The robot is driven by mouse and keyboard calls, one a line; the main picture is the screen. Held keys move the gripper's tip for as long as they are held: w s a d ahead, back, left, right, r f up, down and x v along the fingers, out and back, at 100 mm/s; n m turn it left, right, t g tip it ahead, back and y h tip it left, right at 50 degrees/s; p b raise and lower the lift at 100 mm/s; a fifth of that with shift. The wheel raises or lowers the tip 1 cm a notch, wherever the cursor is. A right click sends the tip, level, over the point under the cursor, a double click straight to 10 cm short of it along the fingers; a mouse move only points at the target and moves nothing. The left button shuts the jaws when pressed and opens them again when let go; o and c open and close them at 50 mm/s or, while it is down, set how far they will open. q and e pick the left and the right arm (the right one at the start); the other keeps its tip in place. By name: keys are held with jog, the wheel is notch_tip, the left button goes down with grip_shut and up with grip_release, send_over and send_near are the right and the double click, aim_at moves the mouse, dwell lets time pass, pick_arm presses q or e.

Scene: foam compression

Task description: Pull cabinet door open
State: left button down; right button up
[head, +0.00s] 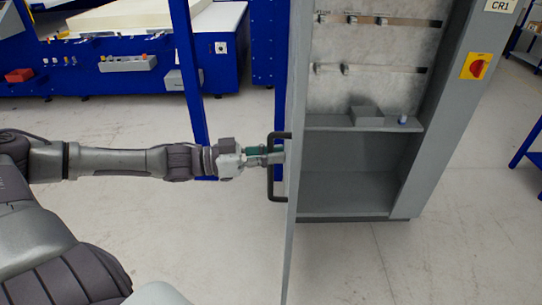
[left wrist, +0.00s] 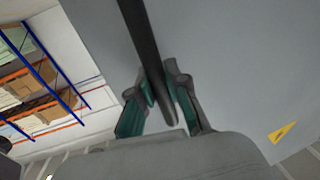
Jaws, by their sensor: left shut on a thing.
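The grey cabinet (head: 360,185) stands right of centre in the head view, with its inside showing. Its door (head: 294,215) stands open and is seen nearly edge-on. A dark bar handle (head: 270,188) is on the door's left face. My left gripper (head: 276,156) reaches in from the left and is shut on the handle. In the left wrist view the handle bar (left wrist: 143,40) runs between the green-padded fingers of my left gripper (left wrist: 160,90). The fingertips are partly hidden by the handle and door in the head view. My right gripper is not in view.
A red and yellow switch (head: 477,66) is on the cabinet's right side. Blue machinery (head: 130,80) stands at the back left, with blue posts (head: 193,100) behind my left wrist. The pale floor (head: 200,235) in front of the door is clear.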

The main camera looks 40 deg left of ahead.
pick_arm(q)
jog(key=shift+d, duration=0.15)
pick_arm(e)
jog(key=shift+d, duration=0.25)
pick_arm(q)
jog(key=c, duration=1.1)
grip_release()
jog(key=shift+c, duration=0.2)
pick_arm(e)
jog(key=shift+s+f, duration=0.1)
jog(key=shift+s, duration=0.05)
pick_arm(q)
jog(key=shift+s, duration=0.1)
jog(key=v, duration=1.2)
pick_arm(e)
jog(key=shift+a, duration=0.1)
